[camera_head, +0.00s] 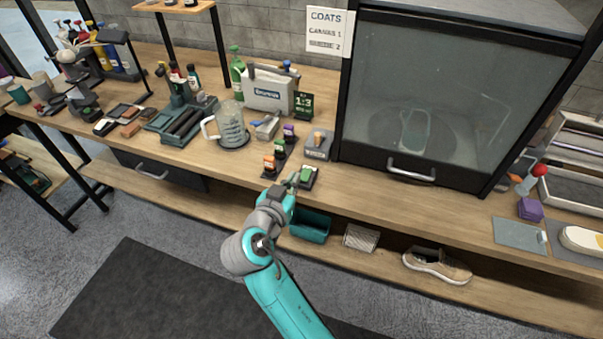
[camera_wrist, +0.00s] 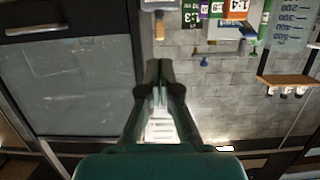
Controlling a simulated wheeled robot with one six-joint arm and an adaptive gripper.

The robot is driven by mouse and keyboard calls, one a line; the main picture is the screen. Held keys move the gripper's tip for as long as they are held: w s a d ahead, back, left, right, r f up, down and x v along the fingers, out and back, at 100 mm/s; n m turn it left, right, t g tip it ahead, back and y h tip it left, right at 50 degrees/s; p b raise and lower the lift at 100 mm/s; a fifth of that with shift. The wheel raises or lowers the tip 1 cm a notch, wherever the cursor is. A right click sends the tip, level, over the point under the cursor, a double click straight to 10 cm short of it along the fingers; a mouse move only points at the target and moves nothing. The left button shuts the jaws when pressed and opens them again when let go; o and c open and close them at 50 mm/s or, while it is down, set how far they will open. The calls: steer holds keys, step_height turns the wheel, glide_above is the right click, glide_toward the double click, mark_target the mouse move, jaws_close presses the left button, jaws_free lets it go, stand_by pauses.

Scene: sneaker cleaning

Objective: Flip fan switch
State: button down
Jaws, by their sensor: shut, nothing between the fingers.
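A small grey plate with an upright tan lever (camera_head: 318,141) stands on the bench just left of the glass-fronted cabinet; it looks like the fan switch, but I can read no label on it. A similar tan piece (camera_wrist: 159,27) shows at the top of the wrist view. My gripper (camera_head: 292,181) is at the bench's front edge, in front of the lever and apart from it. In the wrist view my gripper (camera_wrist: 159,68) has its fingers together with nothing between them. Whether the lever is up or down cannot be told.
The cabinet (camera_head: 405,110) with a bar handle stands right of the lever. A green-topped block (camera_head: 306,174) lies close beside my gripper. Several coloured small bottles, a clear jug (camera_head: 231,125) and a white case (camera_head: 268,92) stand to the left. The bench front before the cabinet is clear.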

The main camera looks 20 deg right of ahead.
glide_above(305, 176)
step_height(305, 176, down, 2)
steer(key=shift+s+f, duration=0.1)
steer(key=shift+f, duration=0.05)
step_height(305, 176, down, 3)
steer(key=shift+f, duration=0.5)
